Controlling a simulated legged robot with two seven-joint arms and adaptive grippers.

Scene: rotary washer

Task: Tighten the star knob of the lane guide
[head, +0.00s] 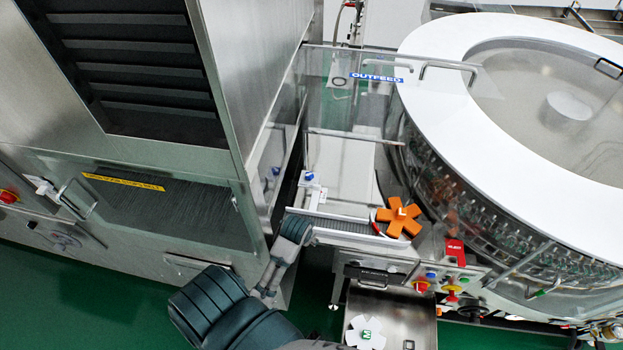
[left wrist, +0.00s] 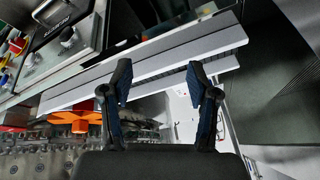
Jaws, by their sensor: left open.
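A small blue knob (head: 309,176) sits on a white block at the left side of the outfeed lane. It is too small to tell whether it is star-shaped. A large orange star-shaped part (head: 399,217) lies to its right, by the drum; it also shows in the left wrist view (left wrist: 76,117). Grey lane rails (head: 345,226) run between them; in the wrist view rails (left wrist: 160,62) cross beyond my fingertips. My left gripper (head: 297,229) is near the rails' left end, below the blue knob in the picture. In the wrist view it is open (left wrist: 158,78), with nothing visibly held.
A clear guard panel marked OUTFEED (head: 375,78) stands behind the lane. The round drum (head: 450,170) is on the right and a steel cabinet (head: 225,90) on the left. Control buttons (head: 430,280) and a white star part (head: 365,332) are in front.

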